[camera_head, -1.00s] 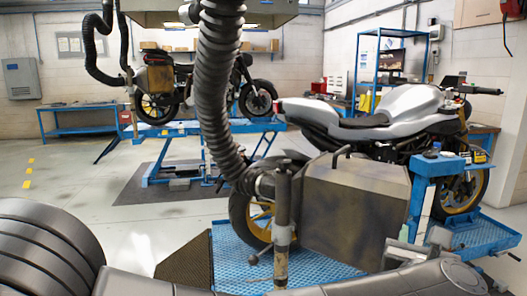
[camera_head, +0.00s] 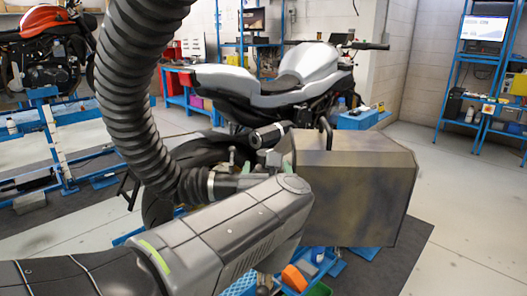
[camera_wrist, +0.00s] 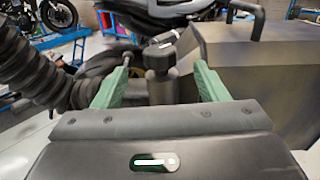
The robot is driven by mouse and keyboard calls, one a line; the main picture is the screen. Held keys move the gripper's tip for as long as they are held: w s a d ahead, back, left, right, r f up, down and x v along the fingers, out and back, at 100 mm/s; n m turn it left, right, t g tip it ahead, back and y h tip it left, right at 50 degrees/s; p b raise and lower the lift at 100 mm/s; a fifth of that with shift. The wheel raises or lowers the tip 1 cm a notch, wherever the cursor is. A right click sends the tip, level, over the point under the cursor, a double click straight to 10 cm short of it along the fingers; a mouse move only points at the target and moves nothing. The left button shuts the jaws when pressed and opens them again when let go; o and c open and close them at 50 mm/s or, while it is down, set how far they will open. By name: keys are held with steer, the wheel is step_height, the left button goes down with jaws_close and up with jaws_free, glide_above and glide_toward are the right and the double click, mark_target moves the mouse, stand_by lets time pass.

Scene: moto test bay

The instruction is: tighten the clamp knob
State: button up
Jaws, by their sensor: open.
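My gripper (camera_wrist: 160,62) is open, its two green fingers spread in the wrist view. A dark upright cylinder with a wider cap (camera_wrist: 160,55) shows between the fingers, with gaps on both sides. It may be the clamp knob or the top of its post; I cannot tell which. A small grey rod end shows by the left fingertip. In the head view my arm hides most of the gripper and the clamp area. The corrugated hose (camera_head: 133,110) comes down to a grey collar beside my arm; it also shows in the wrist view (camera_wrist: 40,70).
A large metal box (camera_head: 345,190) with a bent handle stands close on the right. The silver motorcycle (camera_head: 290,85) is behind it. A dark cylinder with a light band (camera_head: 268,136) lies beyond my wrist. Floor is open to the right (camera_head: 460,225).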

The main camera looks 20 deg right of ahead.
mark_target(266, 150)
steer(key=x, duration=1)
steer(key=shift+w+d+b, duration=0.1)
steer(key=shift+w+b, duration=0.25)
steer(key=shift+b, duration=0.05)
steer(key=shift+c, duration=0.2)
steer(key=c, duration=1)
